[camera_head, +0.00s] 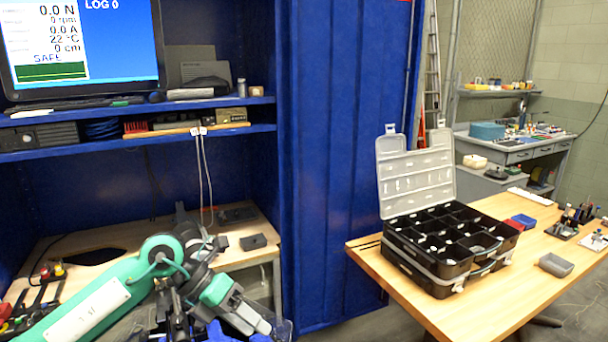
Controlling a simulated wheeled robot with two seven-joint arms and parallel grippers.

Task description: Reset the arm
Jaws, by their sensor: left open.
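My left arm (95,310) comes in from the lower left, green with dark joints, and is bent at a raised elbow. My left gripper (270,328) is at its end, low in the picture, in front of the cabinet's wooden bench. It is open, and I see nothing held between its fingers. The picture's lower edge comes close to the fingertips, so their lower parts are hard to make out. My right arm and right gripper are not in view.
A blue cabinet (335,150) holds a monitor (110,40) and shelves. Tools (22,312) lie on its bench at left. The table's front is bare.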

